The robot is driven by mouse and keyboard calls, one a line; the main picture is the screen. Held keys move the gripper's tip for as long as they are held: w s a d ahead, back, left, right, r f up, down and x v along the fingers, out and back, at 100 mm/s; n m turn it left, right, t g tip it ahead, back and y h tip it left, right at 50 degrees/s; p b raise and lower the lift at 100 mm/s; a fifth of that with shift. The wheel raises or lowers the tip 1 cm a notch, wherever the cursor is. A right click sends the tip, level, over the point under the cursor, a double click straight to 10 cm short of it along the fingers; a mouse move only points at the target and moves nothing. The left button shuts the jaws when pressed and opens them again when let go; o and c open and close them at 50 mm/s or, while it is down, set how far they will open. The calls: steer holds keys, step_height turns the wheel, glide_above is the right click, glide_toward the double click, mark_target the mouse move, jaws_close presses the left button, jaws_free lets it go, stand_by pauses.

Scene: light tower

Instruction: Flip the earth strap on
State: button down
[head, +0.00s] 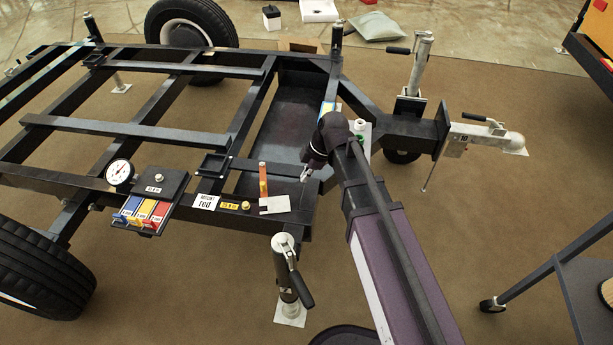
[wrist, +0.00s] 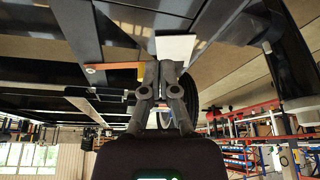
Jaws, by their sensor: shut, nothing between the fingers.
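An orange lever (head: 263,181) with a white tip stands on the trailer's near frame rail, and it looks like the earth strap switch, though I cannot read a name on it. A pale plate (head: 274,205) lies at its foot. In the wrist view an orange bar (wrist: 118,69) lies just left of my fingertips, and a pale plate (wrist: 175,48) lies just beyond them. My gripper (head: 304,178) is shut and empty, to the right of the lever in the head view. It also shows in the wrist view (wrist: 159,68). Whether the fingertips touch the plate, I cannot tell.
Left along the rail are a white label (head: 205,202), a yellow tag (head: 230,206), coloured blocks (head: 142,212) and a round gauge (head: 120,174). A jack (head: 287,275) stands below the rail. A grey post (head: 416,65) and hitch (head: 490,137) are at right.

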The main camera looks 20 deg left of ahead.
steer(key=b+x, duration=0.7)
steer(key=x, duration=0.1)
stand_by(0.4)
steer(key=shift+d, duration=0.1)
stand_by(0.4)
